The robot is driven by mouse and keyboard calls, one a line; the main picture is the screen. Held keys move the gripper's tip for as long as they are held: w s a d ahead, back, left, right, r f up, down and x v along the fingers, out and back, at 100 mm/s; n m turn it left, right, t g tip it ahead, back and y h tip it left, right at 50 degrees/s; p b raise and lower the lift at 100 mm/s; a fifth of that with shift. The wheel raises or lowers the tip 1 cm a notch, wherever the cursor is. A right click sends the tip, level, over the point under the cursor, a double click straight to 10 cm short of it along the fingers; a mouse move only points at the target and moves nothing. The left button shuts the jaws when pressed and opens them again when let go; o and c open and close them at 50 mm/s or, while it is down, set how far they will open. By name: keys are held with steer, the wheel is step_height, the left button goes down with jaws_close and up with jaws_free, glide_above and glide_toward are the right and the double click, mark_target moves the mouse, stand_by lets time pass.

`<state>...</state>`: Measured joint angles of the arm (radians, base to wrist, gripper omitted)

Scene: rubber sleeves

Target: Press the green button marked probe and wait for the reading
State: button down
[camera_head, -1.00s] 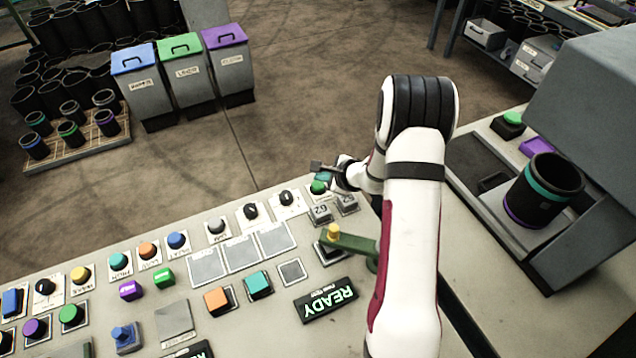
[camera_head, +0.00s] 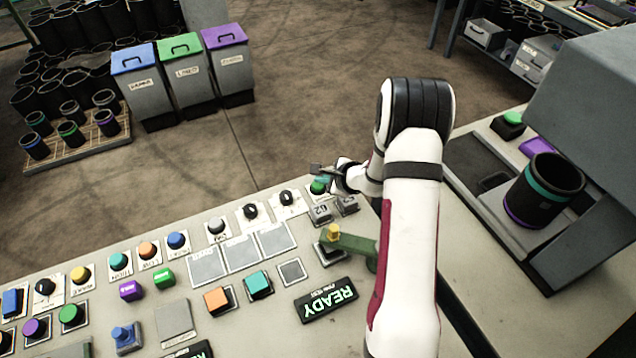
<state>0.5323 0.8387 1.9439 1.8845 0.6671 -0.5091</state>
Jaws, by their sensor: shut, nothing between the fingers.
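A round green button (camera_head: 318,188) sits at the far right of the control panel, partly hidden by my gripper. Its label cannot be read. My gripper (camera_head: 318,171) is shut and empty, with its tip right at or just above this button; I cannot tell whether it touches. Another green button (camera_head: 72,313) is at the panel's left, and one (camera_head: 512,117) is on the machine at right. No probe marking is legible on any of them. A display (camera_head: 331,299) on the panel reads READY, seen upside down.
A black sleeve with teal and purple bands (camera_head: 545,195) stands in the machine at right. A green lever with a yellow knob (camera_head: 333,231) is close to my arm. Several coloured buttons fill the panel (camera_head: 215,333). Three lidded bins (camera_head: 187,85) stand on the floor.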

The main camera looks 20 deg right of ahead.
mark_target(322, 186)
steer(key=shift+f, duration=0.4)
stand_by(0.5)
steer(key=shift+r, duration=0.8)
steer(key=shift+r, duration=2.55)
